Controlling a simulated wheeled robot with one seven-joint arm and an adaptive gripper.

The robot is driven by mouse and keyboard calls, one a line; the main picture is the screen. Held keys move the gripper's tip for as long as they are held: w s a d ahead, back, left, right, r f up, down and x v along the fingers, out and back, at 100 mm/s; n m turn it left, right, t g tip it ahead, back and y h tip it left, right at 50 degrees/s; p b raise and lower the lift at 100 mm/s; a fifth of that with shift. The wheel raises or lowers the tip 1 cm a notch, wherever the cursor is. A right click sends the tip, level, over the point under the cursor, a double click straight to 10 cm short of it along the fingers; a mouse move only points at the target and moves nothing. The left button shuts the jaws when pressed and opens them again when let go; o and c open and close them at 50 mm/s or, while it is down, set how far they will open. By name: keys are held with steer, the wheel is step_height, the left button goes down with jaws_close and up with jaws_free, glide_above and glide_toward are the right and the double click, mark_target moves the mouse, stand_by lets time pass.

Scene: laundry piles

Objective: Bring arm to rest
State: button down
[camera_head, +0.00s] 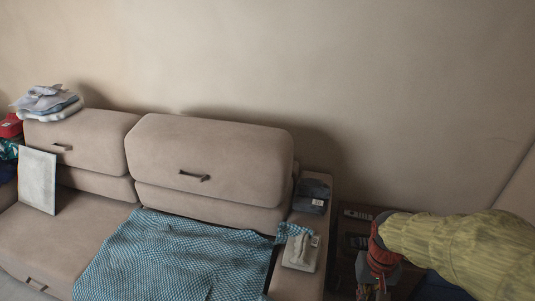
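My arm, in a yellow-green sleeve, reaches in from the right edge in the head view. My gripper (373,290) hangs at its end near the bottom edge, to the right of the sofa's armrest. It points downward and its fingers are dark, small and partly cut off by the frame. I cannot tell whether they are open or shut, and I see nothing clearly held.
A beige sofa (213,155) fills the left and middle. A blue checked cloth (172,258) drapes over its seat. Folded clothes (48,102) lie on the left backrest. A pale item (300,250) and dark box (312,195) sit on the armrest. A dark shelf unit (345,255) stands beside it.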

steer(key=s+a+r+n+t, duration=0.1)
steer(key=s+a+r+t, duration=0.2)
steer(key=r, duration=0.7)
steer(key=s+a+r+n+t+p, duration=0.1)
steer(key=s+a+r+t, duration=0.2)
steer(key=r, duration=0.6)
steer(key=shift+s+r, duration=0.3)
steer(key=shift+r, duration=0.05)
steer(key=shift+a, duration=0.1)
